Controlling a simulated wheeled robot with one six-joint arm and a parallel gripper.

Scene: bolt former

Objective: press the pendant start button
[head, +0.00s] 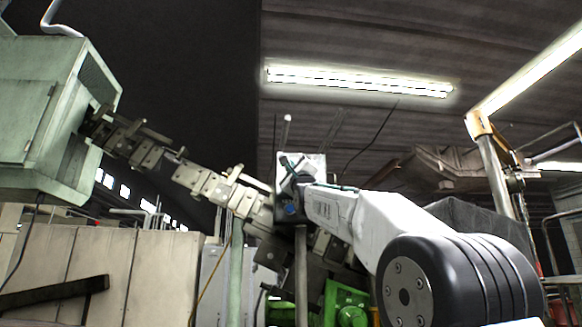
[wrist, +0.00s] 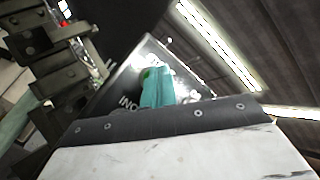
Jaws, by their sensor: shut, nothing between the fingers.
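The pendant (head: 317,162) is a pale box on a post in the middle of the head view. In the wrist view its grey face (wrist: 128,84) is tilted and carries white lettering, partly covered. A small green button (wrist: 147,73) shows on that face, partly hidden by the teal fingers. My gripper (wrist: 157,84) is shut and empty, its tips over the face beside the green button. I cannot tell whether they touch it. In the head view my gripper (head: 291,168) is in front of the pendant, its fingertips hard to make out.
A linked metal conveyor (head: 205,183) slopes down from a green machine housing (head: 30,105) at left and passes behind the pendant. A bright green machine part (head: 345,303) stands low behind the post. Beige panels (head: 100,260) fill the lower left.

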